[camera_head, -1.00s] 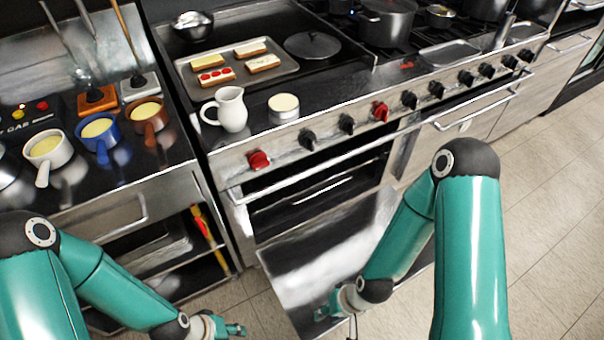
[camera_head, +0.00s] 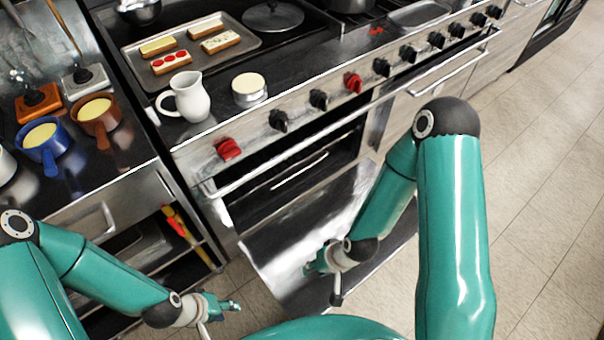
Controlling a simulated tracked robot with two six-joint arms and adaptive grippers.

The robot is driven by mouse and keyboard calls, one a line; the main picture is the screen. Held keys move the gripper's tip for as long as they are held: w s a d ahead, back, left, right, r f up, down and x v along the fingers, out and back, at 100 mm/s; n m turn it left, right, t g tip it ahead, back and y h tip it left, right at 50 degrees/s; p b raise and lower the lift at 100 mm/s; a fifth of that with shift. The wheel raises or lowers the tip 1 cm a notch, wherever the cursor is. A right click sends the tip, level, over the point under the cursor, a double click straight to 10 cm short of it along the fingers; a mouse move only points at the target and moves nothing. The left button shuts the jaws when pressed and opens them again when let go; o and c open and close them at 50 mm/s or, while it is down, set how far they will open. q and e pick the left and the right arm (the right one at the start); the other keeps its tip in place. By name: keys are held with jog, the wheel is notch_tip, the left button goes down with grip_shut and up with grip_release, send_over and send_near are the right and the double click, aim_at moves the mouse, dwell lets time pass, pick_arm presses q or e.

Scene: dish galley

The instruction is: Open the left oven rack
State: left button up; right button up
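The oven (camera_head: 290,185) sits under the front panel of the range, left of centre. Its dark inside shows above a lowered steel door panel (camera_head: 285,255). A thin bright bar (camera_head: 300,171), perhaps a rack edge, crosses the opening. My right gripper (camera_head: 308,268) is in front of the oven, over the lowered panel in the picture. I cannot tell whether it touches the panel. My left gripper (camera_head: 236,306) is lower left of the panel, over the floor, with nothing visible in it. Both grippers are small and their finger gaps are unclear.
A white pitcher (camera_head: 186,98), a cream-topped tin (camera_head: 249,90) and a tray of pastries (camera_head: 130,56) stand on the range above. Red and black knobs line its front. A counter with sauce pots (camera_head: 42,142) is at left. Tiled floor (camera_head: 540,200) is open at right.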

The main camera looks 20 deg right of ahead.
jog(key=w+d+f+m+t+b, duration=0.3)
jog(key=w+d+f+t+b, duration=0.1)
jog(key=w+f+b, duration=0.6)
jog(key=m+t+y+b, duration=0.1)
jog(key=m+t+b, duration=0.75)
jog(key=b, duration=1.35)
send_near(301, 171)
jog(key=shift+n+t, duration=0.25)
jog(key=shift+n, duration=0.1)
jog(key=shift+f+b+x, duration=0.2)
jog(key=shift+b+x, duration=1.15)
jog(key=shift+x, duration=1.35)
jog(key=shift+f+b+x, duration=0.25)
jog(key=shift+b+x, duration=1.05)
jog(key=shift+x, duration=1.35)
jog(key=shift+d, duration=0.15)
grip_shut()
jog(key=shift+s, duration=0.1)
jog(key=shift+d, duration=0.15)
